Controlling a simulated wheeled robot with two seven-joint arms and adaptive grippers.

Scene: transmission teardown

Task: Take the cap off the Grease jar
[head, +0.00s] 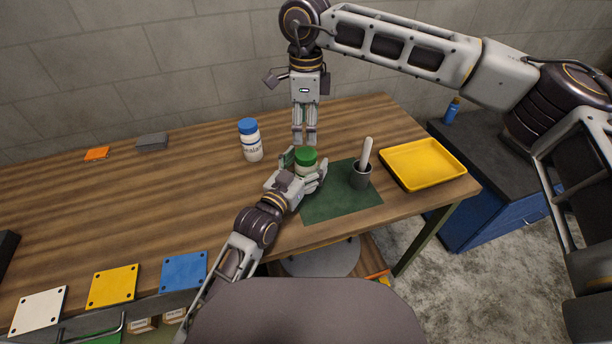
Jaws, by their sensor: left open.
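The Grease jar (304,169) is a pale jar with a green cap (306,155), upright at the back left corner of the green mat (342,205); its label is hidden. The cap is on the jar. My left gripper (305,170) is open, with its fingers on either side of the jar and covering its lower part. My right gripper (304,138) points straight down from above, its fingertips just above or behind the green cap. Its two fingers appear close together with nothing visible between them, and I cannot tell their opening.
A white bottle with a blue cap (251,140) stands left of the jar. A dark cup with a white-handled tool (360,174) stands on the mat. A yellow tray (423,164) lies to the right. The table's left middle is clear.

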